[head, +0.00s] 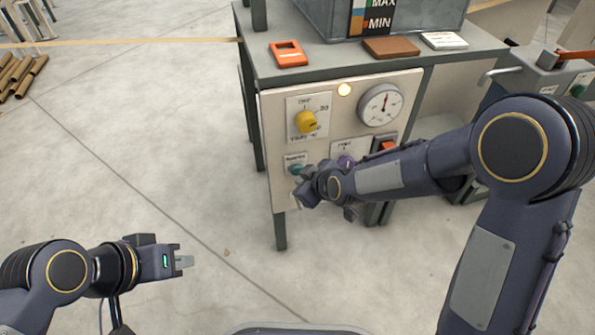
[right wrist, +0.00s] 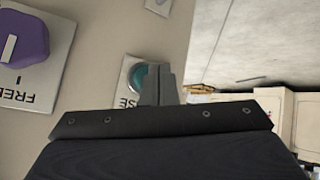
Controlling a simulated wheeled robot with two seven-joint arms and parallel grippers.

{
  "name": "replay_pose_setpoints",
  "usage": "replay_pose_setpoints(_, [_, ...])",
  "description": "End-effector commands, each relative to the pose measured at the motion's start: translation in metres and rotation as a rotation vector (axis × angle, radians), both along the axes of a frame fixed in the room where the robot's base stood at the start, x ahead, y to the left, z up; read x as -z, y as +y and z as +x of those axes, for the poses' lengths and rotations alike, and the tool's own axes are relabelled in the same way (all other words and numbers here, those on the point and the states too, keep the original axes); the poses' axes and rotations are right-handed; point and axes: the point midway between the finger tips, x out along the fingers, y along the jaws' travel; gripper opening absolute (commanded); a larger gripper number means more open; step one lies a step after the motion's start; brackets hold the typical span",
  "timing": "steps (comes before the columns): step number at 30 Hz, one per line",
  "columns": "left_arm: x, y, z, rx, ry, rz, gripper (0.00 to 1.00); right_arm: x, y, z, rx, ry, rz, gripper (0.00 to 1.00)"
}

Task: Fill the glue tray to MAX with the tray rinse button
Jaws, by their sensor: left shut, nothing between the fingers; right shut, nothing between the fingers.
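The teal rinse button (head: 296,169) sits low on the left of the cream control panel (head: 275,120). In the right wrist view the button (right wrist: 138,76) is partly hidden behind my fingertips, on a plate whose visible letters end in "SE". My right gripper (head: 301,186) is shut and empty, its tips at the button; I cannot tell whether they touch it. The grey glue tray (head: 318,18) stands on top of the cabinet. Its level plate (head: 372,18) reads MAX and MIN; I cannot make out the glue level. My left gripper (head: 184,262) is shut and empty over the floor.
The panel also carries a yellow knob (head: 306,121), a gauge (head: 381,104), a lit round lamp (head: 344,90), a purple knob (right wrist: 22,40) and an orange-red switch (head: 388,146). An orange object (head: 288,54) and a brown block (head: 391,47) lie on the cabinet top.

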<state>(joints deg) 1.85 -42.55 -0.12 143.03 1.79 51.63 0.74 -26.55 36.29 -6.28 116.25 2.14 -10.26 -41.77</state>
Motion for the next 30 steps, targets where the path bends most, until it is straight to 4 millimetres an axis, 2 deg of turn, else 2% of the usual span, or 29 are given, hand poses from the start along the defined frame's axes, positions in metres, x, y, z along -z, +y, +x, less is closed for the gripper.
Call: replay_pose_setpoints(30, [0.0009,0.0000,0.0000,0.000,0.000,0.000,0.00,-0.0001,0.0029,0.0091,0.000,0.000,0.000,0.00])
